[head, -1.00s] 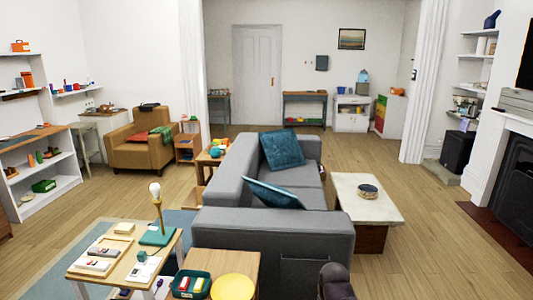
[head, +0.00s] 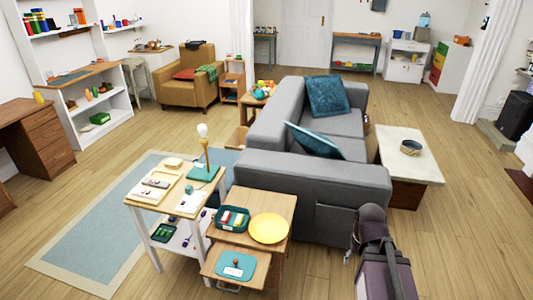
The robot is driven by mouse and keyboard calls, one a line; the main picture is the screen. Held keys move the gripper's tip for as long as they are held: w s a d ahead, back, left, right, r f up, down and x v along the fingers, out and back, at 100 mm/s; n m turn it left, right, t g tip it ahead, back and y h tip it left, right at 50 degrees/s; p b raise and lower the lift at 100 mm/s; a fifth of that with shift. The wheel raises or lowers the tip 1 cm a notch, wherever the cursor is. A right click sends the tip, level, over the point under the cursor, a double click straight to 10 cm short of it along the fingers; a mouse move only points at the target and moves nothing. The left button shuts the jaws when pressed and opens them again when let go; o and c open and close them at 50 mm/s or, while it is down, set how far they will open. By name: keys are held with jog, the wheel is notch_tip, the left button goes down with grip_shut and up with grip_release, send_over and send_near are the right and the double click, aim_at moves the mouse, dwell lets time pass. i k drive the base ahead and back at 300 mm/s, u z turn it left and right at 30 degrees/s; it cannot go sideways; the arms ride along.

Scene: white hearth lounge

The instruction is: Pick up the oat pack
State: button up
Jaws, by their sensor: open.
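I cannot pick out the oat pack for certain in the head view; many items are too small to read. A dark green tray (head: 246,224) on the wooden side table holds small red, white and yellow items whose labels I cannot read. My gripper (head: 348,256) shows only as a small part beside my dark arm, at the lower right near the sofa's end. It is open, with nothing seen in it, and is well apart from the tray.
A grey sofa (head: 345,182) fills the middle. A yellow plate (head: 269,228) lies on the wooden side table (head: 283,201), beside a white-legged table (head: 142,197). A marble-topped coffee table (head: 415,171) stands right. Floor is free at the left over the blue rug (head: 95,235).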

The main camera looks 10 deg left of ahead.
aim_at(224, 219)
jog(key=u, duration=0.2)
jog(key=i, duration=1.1)
jog(key=u, duration=0.9)
jog(key=i, duration=0.55)
jog(key=u, duration=0.25)
